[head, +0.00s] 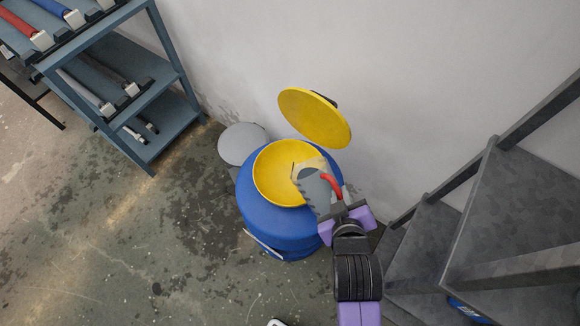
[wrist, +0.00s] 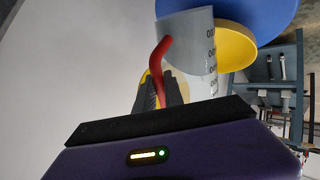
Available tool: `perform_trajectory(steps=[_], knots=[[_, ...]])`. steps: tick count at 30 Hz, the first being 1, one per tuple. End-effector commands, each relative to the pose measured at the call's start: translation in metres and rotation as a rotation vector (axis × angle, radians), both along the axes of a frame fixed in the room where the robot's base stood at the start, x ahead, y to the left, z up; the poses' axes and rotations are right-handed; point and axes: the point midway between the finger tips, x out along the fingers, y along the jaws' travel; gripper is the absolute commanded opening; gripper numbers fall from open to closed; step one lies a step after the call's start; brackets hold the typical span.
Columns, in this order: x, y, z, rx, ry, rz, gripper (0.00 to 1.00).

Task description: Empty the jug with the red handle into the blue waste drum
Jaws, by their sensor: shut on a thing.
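The blue waste drum (head: 258,222) stands against the wall in the head view, with a yellow funnel (head: 275,178) on top and its round yellow lid (head: 312,118) swung up behind. The clear jug with the red handle (head: 311,187) is tilted over the right part of the funnel. My gripper (head: 336,196) is shut on its red handle (head: 331,182). In the wrist view the jug (wrist: 190,42) shows graduation marks, with the yellow funnel (wrist: 236,48) and blue drum (wrist: 262,14) behind it. Whether liquid is in the jug or flowing out, I cannot tell.
A blue-grey shelf rack (head: 150,82) with several handled tools stands at the upper left. A grey round lid or disc (head: 242,143) is just left of the drum. Dark metal stairs (head: 480,220) rise close on the right. The floor at the lower left is clear.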

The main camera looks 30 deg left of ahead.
Motion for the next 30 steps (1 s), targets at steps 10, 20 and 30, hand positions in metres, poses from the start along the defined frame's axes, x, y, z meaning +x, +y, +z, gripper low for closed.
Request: perform_trajectory(steps=[10, 20, 30], knots=[[0.0024, 0.0058, 0.0064, -0.06, 0.018, 0.0, 0.0], [0.0032, 0.0085, 0.0095, -0.098, 0.032, -0.001, 0.0], [0.0044, 0.0122, 0.0101, -0.136, 0.046, -0.001, 0.0]])
